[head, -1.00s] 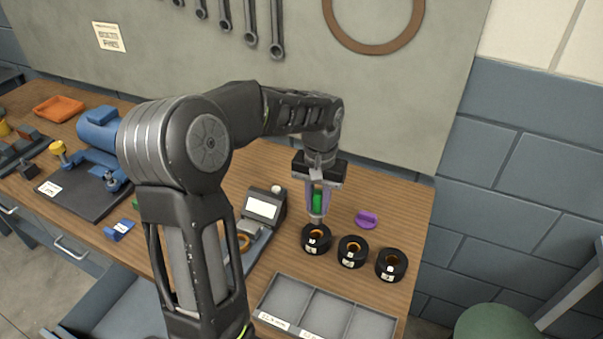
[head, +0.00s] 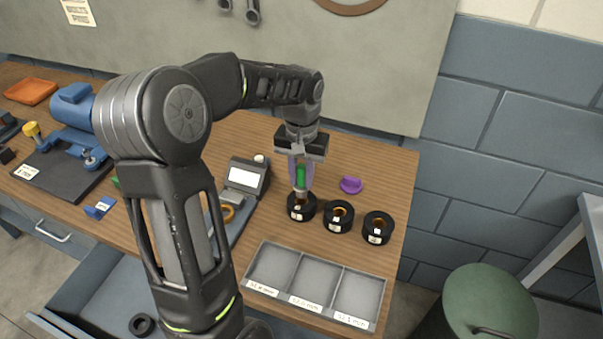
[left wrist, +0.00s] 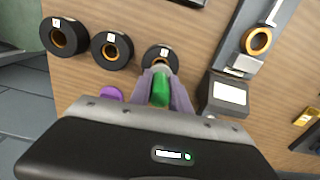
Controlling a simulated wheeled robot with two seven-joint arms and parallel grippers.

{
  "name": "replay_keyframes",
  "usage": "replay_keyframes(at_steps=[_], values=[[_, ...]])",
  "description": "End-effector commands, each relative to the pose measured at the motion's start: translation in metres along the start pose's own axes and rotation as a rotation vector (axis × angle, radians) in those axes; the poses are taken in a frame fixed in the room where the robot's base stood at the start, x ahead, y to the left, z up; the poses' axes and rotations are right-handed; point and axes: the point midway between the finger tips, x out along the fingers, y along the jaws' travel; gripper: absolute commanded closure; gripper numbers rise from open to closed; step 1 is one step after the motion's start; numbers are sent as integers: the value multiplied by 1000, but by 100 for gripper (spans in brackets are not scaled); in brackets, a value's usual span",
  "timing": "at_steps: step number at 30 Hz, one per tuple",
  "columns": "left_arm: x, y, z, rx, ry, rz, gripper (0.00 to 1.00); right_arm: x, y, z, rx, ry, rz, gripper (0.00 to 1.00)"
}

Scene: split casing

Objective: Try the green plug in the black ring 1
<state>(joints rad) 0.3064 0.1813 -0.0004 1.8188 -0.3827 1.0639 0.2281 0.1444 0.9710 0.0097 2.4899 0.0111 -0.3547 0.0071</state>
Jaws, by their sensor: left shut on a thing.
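My left gripper (head: 301,178) is shut on the green plug (head: 300,177), which hangs upright with its grey end down. The plug's lower end is at the hole of the leftmost black ring (head: 302,212) in the head view; I cannot tell how far it is inside. In the left wrist view the green plug (left wrist: 160,88) sits between the fingers, in front of that ring (left wrist: 151,53). Two more black rings, the middle one (head: 338,221) and the right one (head: 378,232), stand beside it. Their tags are too small to read. My right gripper is not in view.
A purple piece (head: 350,185) lies behind the rings. A grey three-compartment tray (head: 262,291) lies in front, empty. A device with a white screen (head: 246,176) stands to the left. A green bin (head: 487,305) stands off the table at right.

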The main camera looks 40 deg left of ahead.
Motion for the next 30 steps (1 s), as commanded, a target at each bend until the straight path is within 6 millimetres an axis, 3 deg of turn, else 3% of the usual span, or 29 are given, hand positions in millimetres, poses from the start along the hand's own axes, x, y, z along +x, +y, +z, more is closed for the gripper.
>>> replay_keyframes(at_steps=[6, 30], values=[[12, 0, 0, 0, 0, 0, 100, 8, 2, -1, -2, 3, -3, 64], [12, 0, 1, 0, 1, 0, 100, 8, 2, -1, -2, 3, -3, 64]])
